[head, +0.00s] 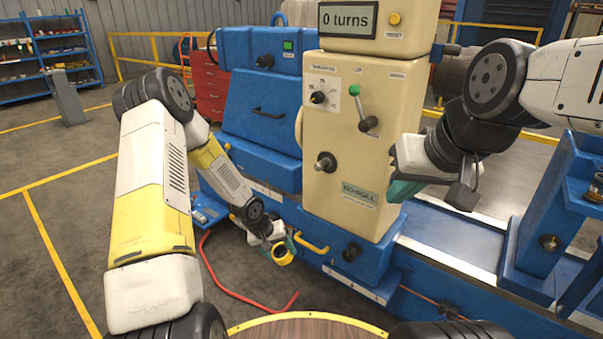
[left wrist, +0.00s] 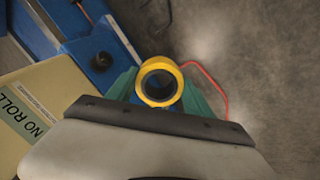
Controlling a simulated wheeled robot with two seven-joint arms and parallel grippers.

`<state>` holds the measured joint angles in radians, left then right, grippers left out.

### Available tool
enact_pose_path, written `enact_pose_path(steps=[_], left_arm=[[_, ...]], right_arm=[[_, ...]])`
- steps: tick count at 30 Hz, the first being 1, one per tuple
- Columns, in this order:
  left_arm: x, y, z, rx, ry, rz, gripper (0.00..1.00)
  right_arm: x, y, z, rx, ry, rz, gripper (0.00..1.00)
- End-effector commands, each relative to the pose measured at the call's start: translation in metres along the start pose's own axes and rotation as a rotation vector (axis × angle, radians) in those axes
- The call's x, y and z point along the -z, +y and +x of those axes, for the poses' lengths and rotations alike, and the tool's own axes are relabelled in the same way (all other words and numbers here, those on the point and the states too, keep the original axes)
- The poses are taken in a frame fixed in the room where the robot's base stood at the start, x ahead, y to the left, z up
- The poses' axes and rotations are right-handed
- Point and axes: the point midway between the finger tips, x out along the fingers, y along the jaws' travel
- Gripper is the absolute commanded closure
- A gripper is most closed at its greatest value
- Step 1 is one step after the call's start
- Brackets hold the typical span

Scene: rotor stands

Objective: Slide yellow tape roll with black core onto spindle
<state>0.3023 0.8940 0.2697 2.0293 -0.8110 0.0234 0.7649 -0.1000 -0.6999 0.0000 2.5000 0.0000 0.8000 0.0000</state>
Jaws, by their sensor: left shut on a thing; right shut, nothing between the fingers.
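The yellow tape roll (head: 284,262) is a small ring low in front of the machine, and its dark core shows in the left wrist view (left wrist: 158,62). My left gripper (head: 278,248) is shut on the roll, with a teal finger on each side (left wrist: 159,88). The roll is in the air, apart from the machine. A dark round stub (head: 325,162) sticks out of the cream machine front, up and right of the roll; I cannot tell for sure that it is the spindle. My right gripper (head: 403,190) is shut and empty in front of the cream panel's right side.
The cream machine (head: 340,205) shows "0 turns" and a "NO ROLL" label. A green-tipped lever (head: 358,98) sits above the stub. A red hose (head: 235,295) lies on the open floor.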

Motion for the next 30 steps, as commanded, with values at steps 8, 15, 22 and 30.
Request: enact_pose_path(steps=[8, 15, 22, 30], left_arm=[[0.047, 0.037, -0.004, -0.215, 0.177, -0.070, 0.75], [0.087, 0.066, -0.019, -0.405, 0.352, -0.124, 0.75], [0.148, 0.108, -0.070, -0.677, 0.628, -0.170, 0.75], [0.178, 0.125, -0.113, -0.803, 0.749, -0.171, 0.75]], right_arm=[[0.000, 0.000, 0.000, 0.000, 0.000, 0.000, 1.00], [0.000, 0.000, 0.000, 0.000, 0.000, 0.000, 1.00], [0.000, 0.000, 0.000, 0.000, 0.000, 0.000, 1.00], [0.000, 0.000, 0.000, 0.000, 0.000, 0.000, 1.00]])
